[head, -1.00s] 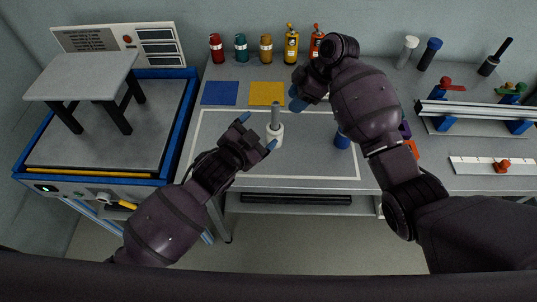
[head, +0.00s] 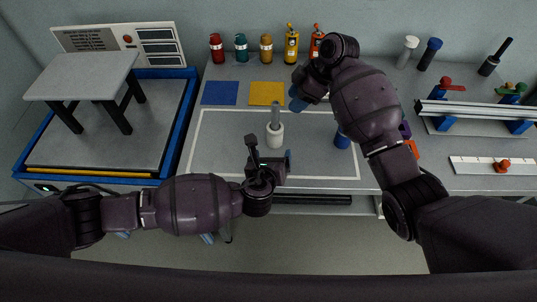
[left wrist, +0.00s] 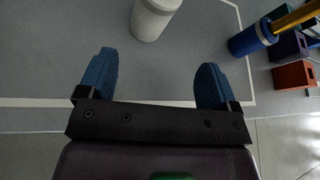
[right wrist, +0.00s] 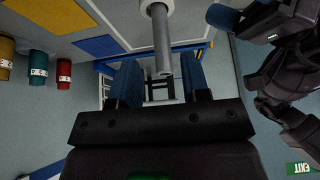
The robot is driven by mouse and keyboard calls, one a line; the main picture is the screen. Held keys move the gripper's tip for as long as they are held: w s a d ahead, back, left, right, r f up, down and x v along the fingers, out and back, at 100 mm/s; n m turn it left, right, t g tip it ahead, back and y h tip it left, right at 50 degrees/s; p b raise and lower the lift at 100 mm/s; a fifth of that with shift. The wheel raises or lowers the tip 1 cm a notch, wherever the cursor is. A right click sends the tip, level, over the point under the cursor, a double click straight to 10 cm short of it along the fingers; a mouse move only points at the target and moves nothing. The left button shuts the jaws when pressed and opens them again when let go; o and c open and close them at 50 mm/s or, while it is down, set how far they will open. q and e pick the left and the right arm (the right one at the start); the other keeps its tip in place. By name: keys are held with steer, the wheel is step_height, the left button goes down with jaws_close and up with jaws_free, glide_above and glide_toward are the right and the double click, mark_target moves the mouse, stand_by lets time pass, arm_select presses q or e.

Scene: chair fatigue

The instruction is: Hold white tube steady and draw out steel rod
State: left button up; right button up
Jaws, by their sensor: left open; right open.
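The white tube (head: 275,138) stands upright on the grey bench, with the steel rod (head: 276,112) sticking up out of its top. My left gripper (head: 268,160) is open and empty, low on the near side of the tube. In the left wrist view the tube (left wrist: 152,18) lies beyond and between the open fingertips, apart from them. My right gripper (head: 297,97) is open, above and to the right of the rod in the head view. In the right wrist view the rod's free end (right wrist: 163,60) shows between its open fingers, not gripped.
Blue (head: 219,93) and yellow (head: 267,93) squares lie behind. Several bottles line the wall. A blue-framed machine (head: 100,150) stands left. A rail fixture (head: 480,112) is at right.

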mark_target(273, 140)
arm_select(q)
steer(key=shift+w+a+r+m+y, duration=0.15)
steer(key=shift+a+m+y, duration=0.1)
steer(key=shift+m, duration=0.25)
steer(key=shift+w+a+f+m+y, duration=0.1)
steer(key=shift+m+y, duration=0.15)
steer(key=shift+m, duration=0.25)
steer(key=shift+x, duration=5.3)
steer(key=shift+r, duration=0.1)
